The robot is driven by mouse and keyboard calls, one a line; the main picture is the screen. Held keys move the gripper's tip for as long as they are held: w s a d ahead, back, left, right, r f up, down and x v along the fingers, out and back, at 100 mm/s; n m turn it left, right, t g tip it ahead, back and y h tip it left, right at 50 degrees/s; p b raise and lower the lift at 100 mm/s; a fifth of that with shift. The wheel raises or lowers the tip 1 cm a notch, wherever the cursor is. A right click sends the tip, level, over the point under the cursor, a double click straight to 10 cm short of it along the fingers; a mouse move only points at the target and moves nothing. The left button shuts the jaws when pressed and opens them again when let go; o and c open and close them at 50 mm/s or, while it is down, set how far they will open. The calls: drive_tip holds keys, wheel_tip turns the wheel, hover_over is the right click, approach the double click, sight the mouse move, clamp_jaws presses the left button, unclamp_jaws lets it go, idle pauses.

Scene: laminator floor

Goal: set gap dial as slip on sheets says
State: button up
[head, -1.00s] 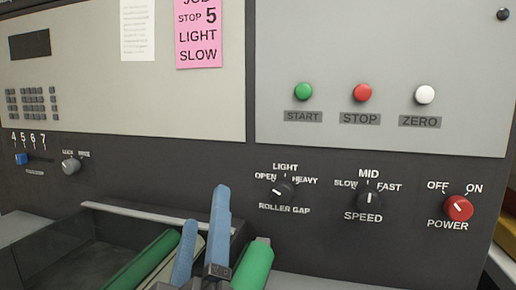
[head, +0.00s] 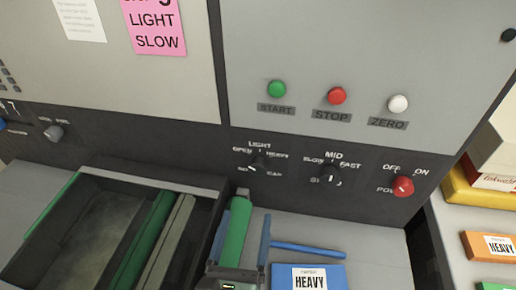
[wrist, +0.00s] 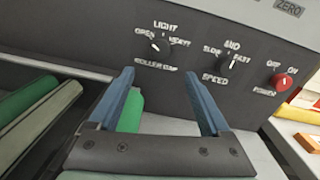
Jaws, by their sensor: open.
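The roller gap dial (head: 257,165) is a black knob on the dark panel, with OPEN, LIGHT and HEAVY around it. In the wrist view the dial (wrist: 158,44) has its white mark toward the upper left, on the OPEN side. A white slip reading HEAVY (head: 309,279) lies on blue sheets (head: 282,274) at the lower edge of the head view. My gripper (wrist: 156,76) is open and empty, its blue fingers below the dial and apart from it. In the head view only part of my gripper shows clearly.
A pink note (head: 153,25) reads LIGHT, SLOW. The speed knob (head: 327,177) and red power knob (head: 403,186) are right of the dial. Green start (head: 276,89), red stop (head: 337,96) and white zero (head: 398,103) buttons sit above. An orange packet (head: 485,246) is at right.

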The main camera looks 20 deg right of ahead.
sight(257, 171)
drive_tip(key=p+x, duration=0.2)
drive_tip(key=x, duration=1)
drive_tip(key=shift+w+d, duration=0.2)
drive_tip(key=shift+w, duration=0.15)
drive_tip(key=shift+c, duration=0.2)
clamp_jaws()
